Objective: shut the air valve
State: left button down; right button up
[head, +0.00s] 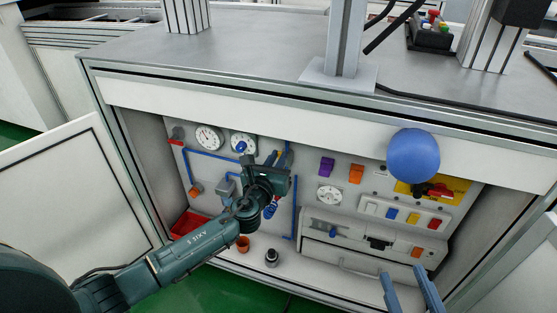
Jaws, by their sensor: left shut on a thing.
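The back panel (309,200) of the open cabinet carries gauges, switches and blue air pipes (296,208). My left gripper (279,160) reaches in from the left and is shut at the upper end of a blue pipe, right of the two round gauges. It covers the part it grips, which by its place appears to be the air valve's handle; its angle is hidden. A small red-handled fitting (177,141) sits at the panel's upper left, apart from the gripper. My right gripper (409,284) is open and empty at the lower right, in front of the cabinet.
A blue ball (413,155) shows before the panel's upper right and partly covers a yellow plate with a red switch (437,190). An open door (75,195) is at left.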

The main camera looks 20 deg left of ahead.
pick_arm(q)
jog(key=a+f+n+b, duration=0.4)
jog(key=n+b, duration=0.1)
jog(key=n, duration=1.2)
jog(key=shift+a+f, duration=0.2)
jog(key=shift+f, duration=0.2)
pick_arm(e)
jog(key=shift+a+r+m+y, duration=0.15)
jog(key=shift+a+m+y, duration=0.3)
jog(key=shift+y, duration=0.25)
jog(key=shift+w+t, duration=0.1)
jog(key=shift+t, duration=0.2)
pick_arm(q)
jog(key=c, duration=1.4)
grip_release()
jog(key=shift+c, duration=0.2)
